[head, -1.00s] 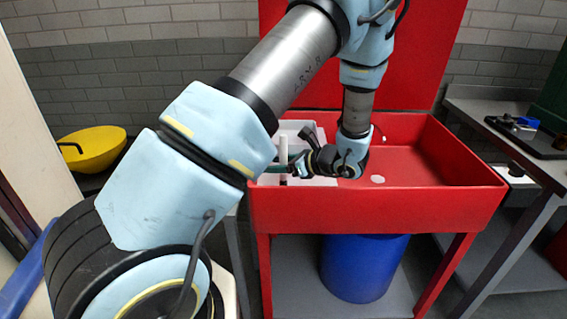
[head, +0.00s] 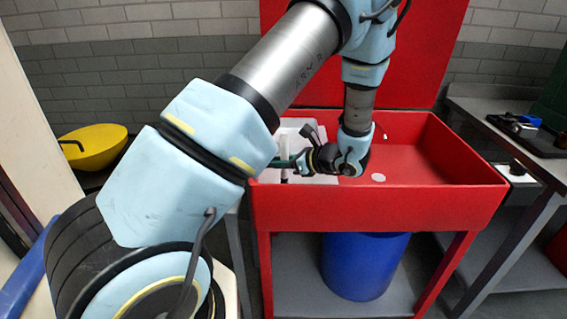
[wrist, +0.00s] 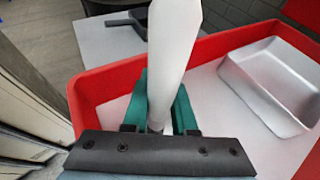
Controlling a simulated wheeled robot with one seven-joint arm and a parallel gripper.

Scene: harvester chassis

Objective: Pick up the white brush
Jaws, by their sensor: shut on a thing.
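The white brush (wrist: 173,50) shows in the wrist view as a long, smooth white shaft. It stands between the green fingers of my gripper (wrist: 160,122) and runs up out of the top of the view. My gripper is shut on it. In the head view my gripper (head: 284,164) is at the left end of the red sink, and a short white piece of the brush (head: 284,175) shows just below the fingers. The rest of the brush is hard to make out there, against the pale background.
The red sink (head: 440,193) has high walls around my gripper. A pale metal tray (wrist: 275,85) lies in it, close to the gripper. A blue barrel (head: 362,268) stands beneath. A yellow bowl (head: 95,146) is at the left, and a grey bench (head: 480,107) at the right.

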